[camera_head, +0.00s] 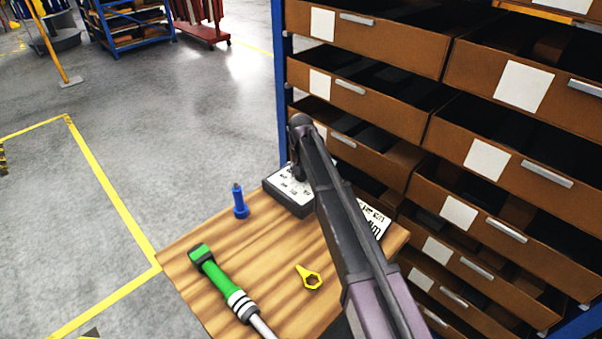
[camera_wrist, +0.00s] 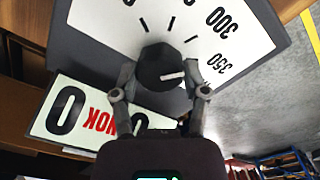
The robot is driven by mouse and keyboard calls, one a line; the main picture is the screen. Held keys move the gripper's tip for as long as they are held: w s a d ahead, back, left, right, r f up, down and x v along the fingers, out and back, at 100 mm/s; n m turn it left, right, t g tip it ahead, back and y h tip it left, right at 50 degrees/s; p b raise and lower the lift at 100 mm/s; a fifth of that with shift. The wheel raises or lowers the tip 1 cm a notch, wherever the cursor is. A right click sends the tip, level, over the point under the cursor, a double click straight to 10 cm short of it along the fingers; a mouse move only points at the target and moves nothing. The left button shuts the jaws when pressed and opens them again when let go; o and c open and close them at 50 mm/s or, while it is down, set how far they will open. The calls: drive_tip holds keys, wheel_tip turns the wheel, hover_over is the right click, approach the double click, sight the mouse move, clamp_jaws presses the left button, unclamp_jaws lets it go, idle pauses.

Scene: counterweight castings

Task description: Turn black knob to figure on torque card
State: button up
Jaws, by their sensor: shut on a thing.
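The black knob (camera_wrist: 158,62) sits on the white dial face of a dark box, in the wrist view. Its white pointer mark points right, towards the side with the figures 300 and 350. My gripper (camera_wrist: 161,78) has a finger on each side of the knob and is shut on it. The dark box (camera_head: 292,206) stands at the table's back edge in the head view, with my arm over its right part. A white card (camera_head: 373,222) with black print lies right of my arm, partly hidden.
A rack of brown drawers (camera_head: 372,42) stands close behind. The floor at left is open.

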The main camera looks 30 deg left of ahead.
drive_tip(key=m, duration=0.4)
drive_tip(key=shift+s+d+m, duration=0.1)
drive_tip(key=shift+s+m, duration=0.05)
drive_tip(key=shift+m, duration=0.15)
idle(0.4)
drive_tip(key=o, duration=1.1)
drive_tip(key=shift+o, duration=0.2)
drive_tip(key=shift+n, duration=0.4)
